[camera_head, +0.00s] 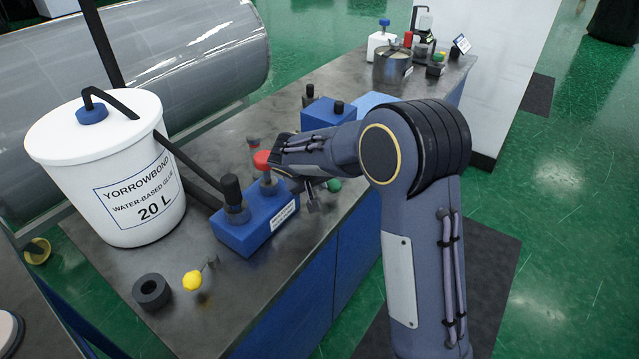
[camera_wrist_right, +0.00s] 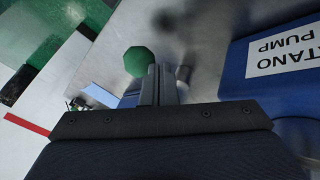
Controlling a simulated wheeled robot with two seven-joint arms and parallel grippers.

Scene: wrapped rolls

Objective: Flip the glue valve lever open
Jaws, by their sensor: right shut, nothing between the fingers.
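My right gripper (camera_wrist_right: 154,85) is shut and empty. Its thin dark fingers show in the right wrist view, close beside a green knob (camera_wrist_right: 138,62); I cannot tell whether they touch it. In the head view the green knob (camera_head: 333,185) sits low at the bench edge, just below my right wrist. A yellow knob (camera_head: 192,281) stands beside a small metal fitting at the near end of the bench. A red knob (camera_head: 262,160) tops the blue pump block (camera_head: 240,232). No label shows which part is the glue valve lever. My left gripper is out of view.
A white glue bucket (camera_head: 115,225) with a black hose stands left of the pump block. A dark ring (camera_head: 151,291) lies near the yellow knob. A second blue block (camera_head: 325,112) stands behind my right wrist. A metal pot (camera_head: 391,66) and bottles fill the far end.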

